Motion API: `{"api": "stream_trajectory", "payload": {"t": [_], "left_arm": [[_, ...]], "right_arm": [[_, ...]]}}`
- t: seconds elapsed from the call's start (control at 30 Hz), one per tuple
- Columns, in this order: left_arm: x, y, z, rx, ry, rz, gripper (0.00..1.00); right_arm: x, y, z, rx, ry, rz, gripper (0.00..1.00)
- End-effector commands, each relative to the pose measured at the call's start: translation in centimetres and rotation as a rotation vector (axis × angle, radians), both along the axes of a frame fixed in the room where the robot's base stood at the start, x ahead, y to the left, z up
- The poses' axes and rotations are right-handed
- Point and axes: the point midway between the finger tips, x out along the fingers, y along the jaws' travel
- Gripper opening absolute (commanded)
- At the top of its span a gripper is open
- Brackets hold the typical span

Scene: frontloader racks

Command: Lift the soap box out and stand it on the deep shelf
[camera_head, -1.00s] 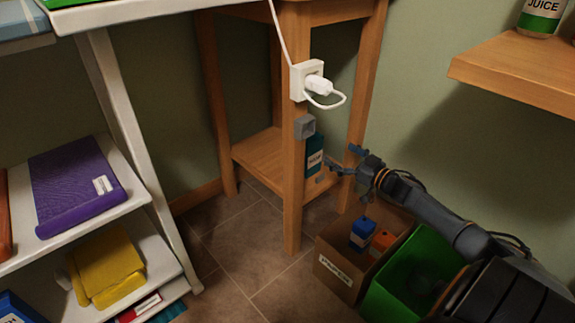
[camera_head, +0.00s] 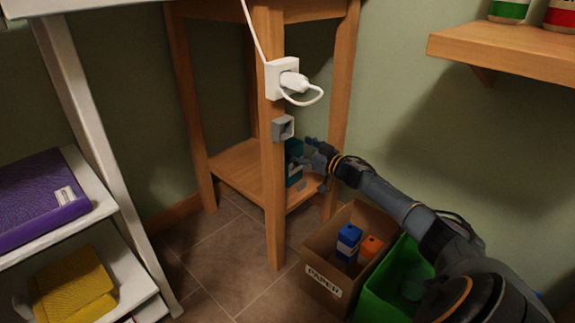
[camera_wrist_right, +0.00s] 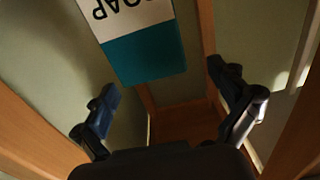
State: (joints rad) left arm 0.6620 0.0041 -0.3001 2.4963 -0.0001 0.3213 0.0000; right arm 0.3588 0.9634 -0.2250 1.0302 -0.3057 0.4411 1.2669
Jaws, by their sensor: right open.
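The soap box (camera_head: 293,150) is teal and white. It is at the lower wooden shelf (camera_head: 237,166) of the tall wooden stand, partly hidden by the stand's front leg and my gripper. In the right wrist view the soap box (camera_wrist_right: 145,50) fills the upper middle, its SOAP lettering upside down and its top end cut off. My right gripper (camera_head: 314,153) is open just right of the box in the head view. In the wrist view its fingers (camera_wrist_right: 164,85) are spread, with nothing seen gripped. Which shelf is the deep one, I cannot tell. My left gripper is not in view.
A white socket with plug (camera_head: 288,80) and a grey square fitting (camera_head: 283,128) are on the front leg. A cardboard PAPER box (camera_head: 322,281) with blue and orange cartons and a green bin (camera_head: 378,293) stand below my right arm. A wall shelf (camera_head: 505,52) is at upper right.

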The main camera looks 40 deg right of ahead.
Motion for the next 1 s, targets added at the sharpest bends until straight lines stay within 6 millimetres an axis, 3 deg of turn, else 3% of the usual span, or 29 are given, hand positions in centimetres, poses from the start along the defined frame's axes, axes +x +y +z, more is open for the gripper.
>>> {"api": "stream_trajectory", "payload": {"t": [0.1,0.23,0.43,0.77,1.0], "left_arm": [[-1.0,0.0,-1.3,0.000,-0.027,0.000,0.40],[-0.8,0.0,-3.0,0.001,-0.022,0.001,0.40],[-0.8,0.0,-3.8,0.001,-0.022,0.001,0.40],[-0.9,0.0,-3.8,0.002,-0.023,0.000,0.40],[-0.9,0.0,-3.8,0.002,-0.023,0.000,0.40]], "right_arm": [[1.3,-0.2,-0.7,-0.002,-0.005,-0.001,0.97],[2.7,-0.4,-0.8,-0.002,-0.005,-0.001,0.97],[4.3,-0.2,-0.5,-0.001,-0.003,0.000,0.97],[4.6,-0.2,-0.4,-0.001,0.000,0.000,0.97],[4.6,-0.2,-0.4,-0.001,0.000,0.000,0.50]]}}
